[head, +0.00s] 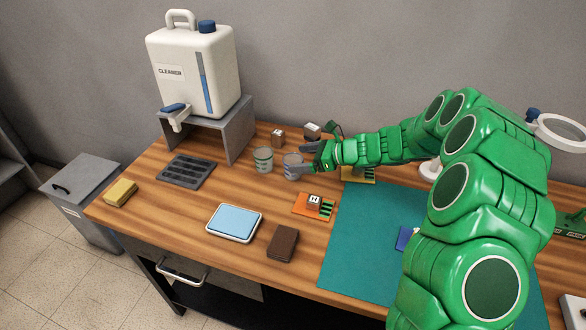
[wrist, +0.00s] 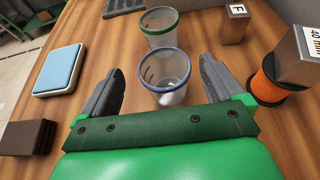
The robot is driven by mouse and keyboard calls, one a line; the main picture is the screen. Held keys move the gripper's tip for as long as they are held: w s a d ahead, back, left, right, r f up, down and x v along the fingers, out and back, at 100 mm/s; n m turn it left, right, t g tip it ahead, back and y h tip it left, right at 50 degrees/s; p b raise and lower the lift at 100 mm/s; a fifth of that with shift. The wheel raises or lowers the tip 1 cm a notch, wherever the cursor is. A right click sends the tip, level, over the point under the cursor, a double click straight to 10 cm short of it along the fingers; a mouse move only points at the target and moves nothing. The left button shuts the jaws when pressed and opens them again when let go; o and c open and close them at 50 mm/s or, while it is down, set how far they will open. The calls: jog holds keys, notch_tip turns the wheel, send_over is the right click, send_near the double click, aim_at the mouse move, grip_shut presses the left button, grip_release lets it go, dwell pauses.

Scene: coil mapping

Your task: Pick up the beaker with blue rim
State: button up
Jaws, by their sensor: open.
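In the wrist view my gripper (wrist: 162,64) is open, with one grey finger on each side of this beaker and a visible gap to each. The fingers look apart from the glass. A similar beaker with green rim (wrist: 160,40) stands just beyond it; it also shows in the head view (head: 263,163).
A labelled metal block (wrist: 235,24) stands beyond the right finger, and an orange spool (wrist: 268,86) with another block is nearer on the right. A blue-topped scale (head: 235,222) and brown block (head: 283,243) lie left of the green mat (head: 355,245). The cleaner canister (head: 195,75) stands behind.

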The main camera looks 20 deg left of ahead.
aim_at(285, 160)
jog(key=shift+x, duration=2.75)
jog(key=shift+w+f, duration=0.1)
jog(key=shift+w, duration=0.1)
jog(key=shift+c, duration=0.4)
jog(key=c, duration=0.9)
